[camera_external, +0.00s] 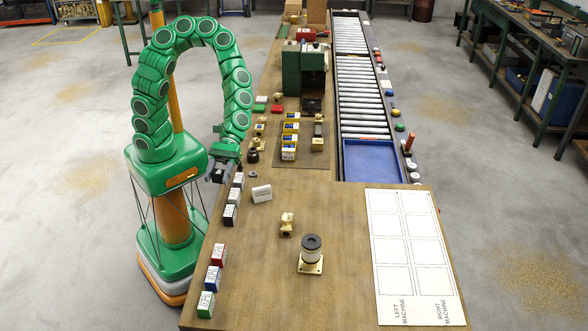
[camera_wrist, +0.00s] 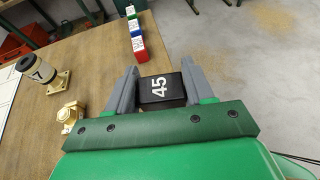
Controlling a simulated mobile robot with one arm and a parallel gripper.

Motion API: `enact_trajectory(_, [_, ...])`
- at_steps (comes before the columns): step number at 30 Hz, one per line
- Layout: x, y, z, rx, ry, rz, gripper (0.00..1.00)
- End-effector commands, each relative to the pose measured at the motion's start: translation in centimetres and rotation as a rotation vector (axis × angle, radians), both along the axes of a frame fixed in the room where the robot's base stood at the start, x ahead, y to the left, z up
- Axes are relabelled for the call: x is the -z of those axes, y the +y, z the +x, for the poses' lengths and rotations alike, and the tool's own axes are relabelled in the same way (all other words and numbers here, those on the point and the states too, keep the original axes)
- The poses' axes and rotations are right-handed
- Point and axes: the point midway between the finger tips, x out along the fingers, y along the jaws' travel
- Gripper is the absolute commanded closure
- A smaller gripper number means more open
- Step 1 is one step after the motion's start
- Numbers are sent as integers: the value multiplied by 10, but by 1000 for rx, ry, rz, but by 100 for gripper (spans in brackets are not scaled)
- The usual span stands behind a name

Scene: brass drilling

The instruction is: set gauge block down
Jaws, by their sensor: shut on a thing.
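My gripper (camera_wrist: 152,80) is shut on a black gauge block (camera_wrist: 163,90) marked 45, which sits between its two grey fingers in the wrist view. In the external view my gripper (camera_external: 220,170) is at the left edge of the wooden bench (camera_external: 265,240), beside a row of black-and-white blocks (camera_external: 234,196). The held block is hard to make out there. I cannot tell whether its underside touches anything.
Red (camera_external: 218,254), blue (camera_external: 213,279) and green (camera_external: 207,304) blocks line the bench's left edge. A brass fitting (camera_external: 287,224) and a black-topped cylinder on a brass base (camera_external: 311,253) stand mid-bench. Bare bench lies between these.

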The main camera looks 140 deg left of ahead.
Motion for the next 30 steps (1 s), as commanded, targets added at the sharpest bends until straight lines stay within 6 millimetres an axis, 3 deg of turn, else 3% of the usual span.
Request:
enact_trajectory(14, [6,-12,69,44,14,-8,95])
enact_trajectory(30, [7,-59,150,121,17,-9,95])
